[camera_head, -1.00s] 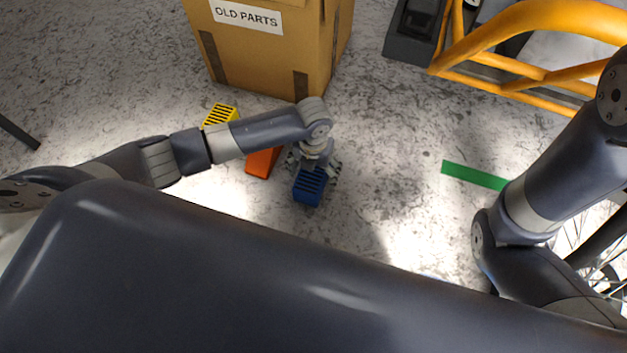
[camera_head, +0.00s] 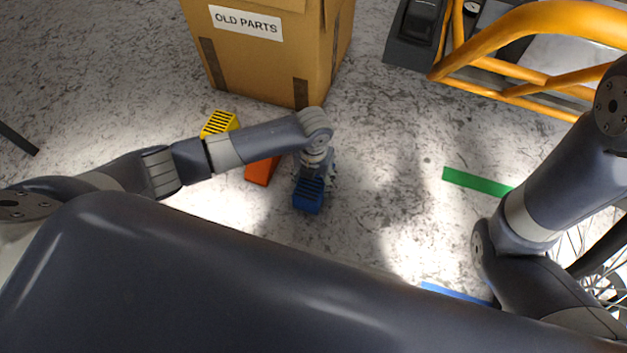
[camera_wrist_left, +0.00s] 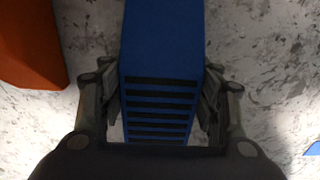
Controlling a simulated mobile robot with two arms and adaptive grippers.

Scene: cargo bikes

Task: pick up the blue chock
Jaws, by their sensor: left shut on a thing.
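The blue chock (camera_head: 308,196) is on or just above the floor in the head view, below my left wrist; I cannot tell if it touches the floor. It has dark ridges on one face. In the left wrist view the blue chock (camera_wrist_left: 162,50) runs between the two fingers. My left gripper (camera_head: 314,172) is shut on it, and in the left wrist view the fingers of the left gripper (camera_wrist_left: 160,100) press on both sides. My right arm shows at the right of the head view, but its gripper is out of sight.
An orange chock (camera_head: 261,171) lies close left of the blue one, and a yellow chock (camera_head: 220,122) lies farther left, partly behind my arm. A cardboard box (camera_head: 262,60) stands behind. Green tape (camera_head: 476,181) and blue tape (camera_head: 455,293) mark the floor at right, near an orange bike frame (camera_head: 500,35).

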